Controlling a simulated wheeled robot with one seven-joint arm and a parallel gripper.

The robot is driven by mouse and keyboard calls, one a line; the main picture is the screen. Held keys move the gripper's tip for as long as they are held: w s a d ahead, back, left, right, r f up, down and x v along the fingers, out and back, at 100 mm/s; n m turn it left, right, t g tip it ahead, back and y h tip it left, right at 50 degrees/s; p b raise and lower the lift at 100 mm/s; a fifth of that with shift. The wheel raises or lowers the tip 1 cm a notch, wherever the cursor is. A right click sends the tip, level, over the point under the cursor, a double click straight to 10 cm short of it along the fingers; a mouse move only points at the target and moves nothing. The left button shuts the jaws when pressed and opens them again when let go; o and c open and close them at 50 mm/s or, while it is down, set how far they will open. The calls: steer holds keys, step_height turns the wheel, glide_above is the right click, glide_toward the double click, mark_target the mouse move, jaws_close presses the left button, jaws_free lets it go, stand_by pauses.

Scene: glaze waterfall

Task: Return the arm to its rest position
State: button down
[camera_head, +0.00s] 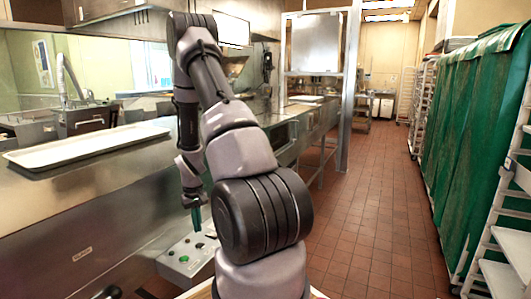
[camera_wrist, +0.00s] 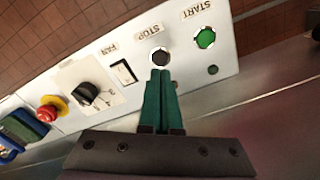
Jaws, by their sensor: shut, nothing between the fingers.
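My arm rises through the middle of the head view and bends over at the top. Its forearm hangs down on the left. My gripper (camera_head: 196,219) points down over a grey control panel (camera_head: 205,266). In the wrist view, the two green fingers of my gripper (camera_wrist: 160,74) are together with nothing between them. Their tips appear just below the dark STOP button (camera_wrist: 160,56) on the white panel (camera_wrist: 190,72). I cannot tell whether they touch it. The green START button (camera_wrist: 205,38) is to the right of the tips.
The panel also has a FAN switch (camera_wrist: 123,73), a black knob (camera_wrist: 88,93) and a red button (camera_wrist: 50,108). A white tray (camera_head: 85,148) lies on the steel counter at left. Green-covered racks (camera_head: 470,135) line the right. The tiled aisle floor (camera_head: 370,220) is clear.

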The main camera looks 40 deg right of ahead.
steer(key=shift+r, duration=0.55)
steer(key=s+a+r+m+t, duration=0.1)
steer(key=a+r+t, duration=0.15)
steer(key=r, duration=0.95)
steer(key=s+a+r+t, duration=0.1)
steer(key=a+r, duration=0.2)
steer(key=r, duration=0.9)
steer(key=s+a+r+t+y, duration=0.1)
steer(key=s+a+r, duration=0.3)
steer(key=s+r, duration=0.5)
steer(key=s+a+r+m+t+y, duration=0.1)
steer(key=s+a+r, duration=0.3)
steer(key=s+r, duration=0.4)
steer(key=shift+s+r+t, duration=0.35)
steer(key=shift+r+t, duration=0.15)
steer(key=shift+t, duration=0.35)
steer(key=shift+d, duration=0.2)
